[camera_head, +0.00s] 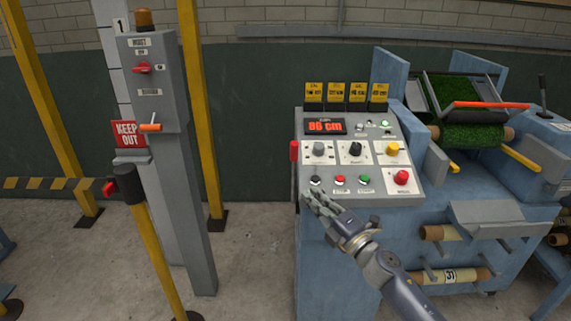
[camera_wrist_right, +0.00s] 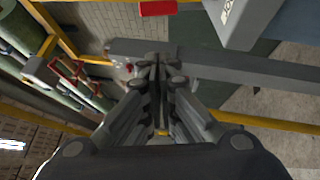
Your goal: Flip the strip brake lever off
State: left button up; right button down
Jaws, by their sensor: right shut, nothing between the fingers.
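A lever with a red grip (camera_head: 294,151) stands upright on the left side of the blue machine's control console (camera_head: 410,150); no readable label marks it as the strip brake lever. My right gripper (camera_head: 312,197) is shut and empty at the console's lower left corner, below and slightly right of the red grip. The gap in depth between them is hard to judge. In the right wrist view the shut fingers (camera_wrist_right: 157,62) point forward, and a red block (camera_wrist_right: 158,8), probably that grip, shows at the top edge. My left gripper is not in view.
The console carries knobs, buttons and a red display (camera_head: 325,127). Another lever with a black knob (camera_head: 542,85) stands at the far right. A grey hoist post (camera_head: 160,90) and a yellow barrier post (camera_head: 155,240) stand left. Open floor (camera_head: 250,250) lies between post and machine.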

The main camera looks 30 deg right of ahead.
aim_at(294, 164)
jog(key=shift+d, duration=0.1)
jog(key=shift+w+d+r+p, duration=0.35)
jog(key=shift+w+r+p, duration=0.1)
jog(key=shift+w, duration=1.65)
jog(key=shift+w+d+r+p, duration=0.4)
jog(key=shift+w+p, duration=0.1)
jog(key=shift+w, duration=1.6)
jog(key=shift+w+d+r+p, duration=0.3)
jog(key=shift+w+r+p, duration=0.15)
jog(key=shift+w, duration=1.65)
